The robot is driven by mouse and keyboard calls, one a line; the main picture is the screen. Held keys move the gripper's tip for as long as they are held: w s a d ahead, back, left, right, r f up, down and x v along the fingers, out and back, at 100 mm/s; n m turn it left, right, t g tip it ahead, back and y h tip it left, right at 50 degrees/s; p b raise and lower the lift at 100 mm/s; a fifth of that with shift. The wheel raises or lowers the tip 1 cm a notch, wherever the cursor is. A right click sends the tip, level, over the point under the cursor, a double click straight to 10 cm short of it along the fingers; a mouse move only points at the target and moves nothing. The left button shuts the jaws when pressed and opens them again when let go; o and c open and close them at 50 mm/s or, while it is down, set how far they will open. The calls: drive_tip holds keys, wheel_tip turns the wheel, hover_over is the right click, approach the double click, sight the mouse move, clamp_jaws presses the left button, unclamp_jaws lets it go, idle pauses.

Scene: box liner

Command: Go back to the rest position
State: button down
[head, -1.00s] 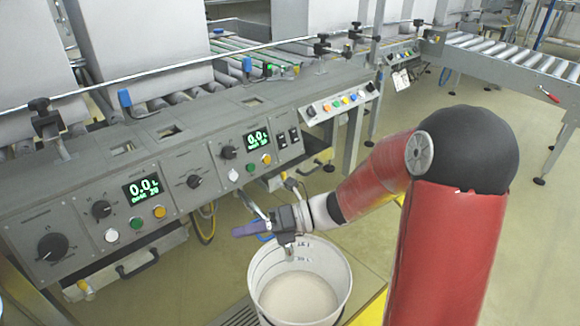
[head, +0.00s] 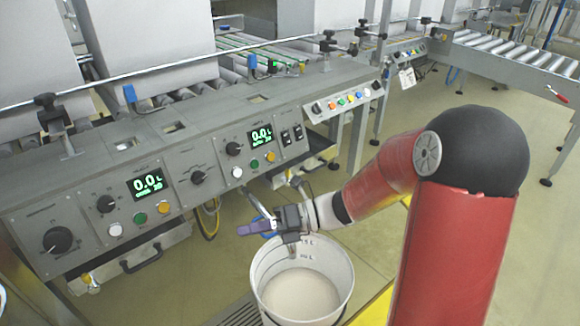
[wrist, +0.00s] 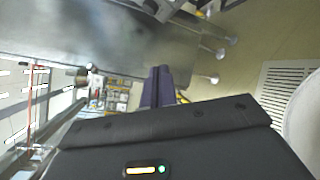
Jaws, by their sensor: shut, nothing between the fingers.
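My gripper (head: 254,228) is at the end of my red and black arm, in the middle of the head view. Its purple fingers point left, toward the control panel. It is empty, and in the wrist view its fingers (wrist: 158,88) lie close together. The gripper is above and slightly left of the white bucket's back rim, apart from the control panel.
A white bucket (head: 345,290) with pale contents stands below my gripper. A grey control panel (head: 90,230) with knobs, buttons and green displays runs along the left. Roller conveyors with large white boxes (head: 140,40) stand behind it. Open floor (head: 470,265) lies right.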

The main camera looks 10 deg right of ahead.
idle(0.5)
drive_tip(key=s+d+r+n+g+h+p, duration=0.1)
drive_tip(key=s+d+n+h, duration=0.3)
drive_tip(key=s+n+h, duration=0.8)
drive_tip(key=s+d+r+n+t+h, duration=0.1)
drive_tip(key=d+r+n+t+h, duration=0.1)
drive_tip(key=d+n, duration=0.4)
drive_tip(key=s+d+r+n+t+h+p, duration=0.1)
drive_tip(key=d+r+n+t, duration=0.3)
drive_tip(key=n, duration=0.7)
drive_tip(key=shift+s+d+r+t+h, duration=0.3)
drive_tip(key=shift+s+d+r+h, duration=0.35)
drive_tip(key=shift+d, duration=0.35)
drive_tip(key=shift+w, duration=0.15)
idle(0.9)
